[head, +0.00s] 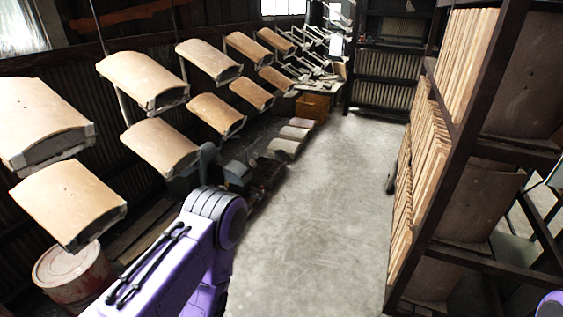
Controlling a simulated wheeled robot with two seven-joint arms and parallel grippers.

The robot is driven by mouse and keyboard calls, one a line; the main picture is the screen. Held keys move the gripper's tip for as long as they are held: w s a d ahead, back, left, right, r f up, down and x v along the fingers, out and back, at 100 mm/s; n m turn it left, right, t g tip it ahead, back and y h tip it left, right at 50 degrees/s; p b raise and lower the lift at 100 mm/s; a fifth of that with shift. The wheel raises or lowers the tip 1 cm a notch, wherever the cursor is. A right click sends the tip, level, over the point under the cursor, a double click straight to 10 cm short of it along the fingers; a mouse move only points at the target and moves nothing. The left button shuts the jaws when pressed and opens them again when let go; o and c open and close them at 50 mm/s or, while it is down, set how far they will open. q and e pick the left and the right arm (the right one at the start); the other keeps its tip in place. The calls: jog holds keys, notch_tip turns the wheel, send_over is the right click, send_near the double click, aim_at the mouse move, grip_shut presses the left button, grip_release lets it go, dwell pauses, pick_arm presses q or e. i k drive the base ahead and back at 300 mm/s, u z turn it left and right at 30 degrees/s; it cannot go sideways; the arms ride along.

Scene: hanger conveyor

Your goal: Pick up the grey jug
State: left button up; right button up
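I cannot make out a grey jug for certain anywhere in the head view. My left arm, purple with a dark grey joint, comes in from the bottom left and covers part of the floor and the lower left side. I see no fingertips of my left gripper. Small dark grey shapes (236,172) show just beyond the arm, and I cannot tell what they are. Only a small purple piece of my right arm shows at the bottom right corner, and its gripper is out of the picture.
Curved tan tiles (145,79) hang in two rows on the left. A rusty drum (68,272) stands at the lower left. A tall dark rack (455,190) of tiles fills the right. An orange crate (312,107) stands farther back. The concrete floor (325,200) between is clear.

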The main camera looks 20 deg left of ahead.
aim_at(283, 159)
jog(key=u, duration=0.5)
jog(key=i, duration=2.7)
jog(key=z, duration=0.4)
jog(key=i, duration=4)
jog(key=u, duration=2.85)
jog(key=i, duration=0.4)
jog(key=u, duration=0.05)
